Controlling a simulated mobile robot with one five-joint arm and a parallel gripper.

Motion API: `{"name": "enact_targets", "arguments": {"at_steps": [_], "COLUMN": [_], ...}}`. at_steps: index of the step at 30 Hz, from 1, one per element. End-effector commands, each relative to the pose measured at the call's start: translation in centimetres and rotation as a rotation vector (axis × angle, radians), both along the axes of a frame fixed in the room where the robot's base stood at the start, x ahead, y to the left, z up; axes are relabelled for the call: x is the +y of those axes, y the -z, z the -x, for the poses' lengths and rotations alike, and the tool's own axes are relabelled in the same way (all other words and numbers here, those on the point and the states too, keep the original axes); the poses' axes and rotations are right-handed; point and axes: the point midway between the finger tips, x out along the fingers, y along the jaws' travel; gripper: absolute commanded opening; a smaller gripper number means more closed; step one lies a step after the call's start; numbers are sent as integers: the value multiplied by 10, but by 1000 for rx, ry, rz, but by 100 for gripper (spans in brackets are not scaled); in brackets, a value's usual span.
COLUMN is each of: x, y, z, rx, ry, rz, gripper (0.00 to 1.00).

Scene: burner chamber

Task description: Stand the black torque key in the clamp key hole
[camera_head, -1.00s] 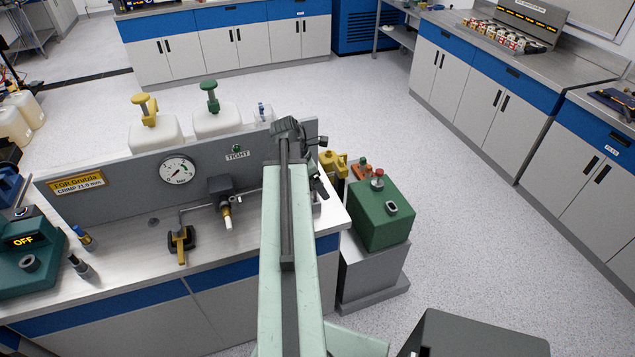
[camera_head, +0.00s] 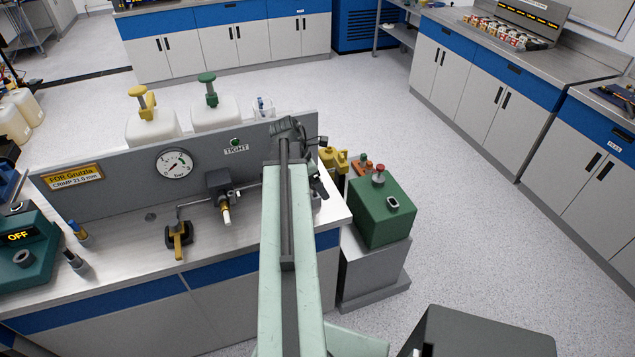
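My arm reaches forward over the bench, and my gripper (camera_head: 316,172) shows only as dark parts beside the arm's far end. Its fingertips are hidden, so I cannot tell whether it holds anything. A dark upright tool with a grey base (camera_head: 74,260) stands at the bench's left; I cannot tell whether it is the black torque key. A small dark round spot (camera_head: 151,217) on the bench top may be a hole; I cannot tell whether it is the clamp key hole. A black fixture with a yellow lever (camera_head: 178,240) sits right of that spot.
The grey panel (camera_head: 110,200) with a gauge (camera_head: 175,163) stands along the bench's back. A teal device reading OFF (camera_head: 30,240) is at the left. A green box (camera_head: 382,210) stands on a grey stand beyond the bench's right end.

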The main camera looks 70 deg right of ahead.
Motion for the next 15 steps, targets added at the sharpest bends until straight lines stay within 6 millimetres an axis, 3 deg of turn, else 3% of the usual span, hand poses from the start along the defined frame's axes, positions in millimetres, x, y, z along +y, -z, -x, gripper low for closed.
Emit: {"name": "enact_targets", "arguments": {"at_steps": [15], "x": [0], "y": [17], "z": [0], "rx": [0], "ry": [0], "rz": [0], "gripper": [14]}}
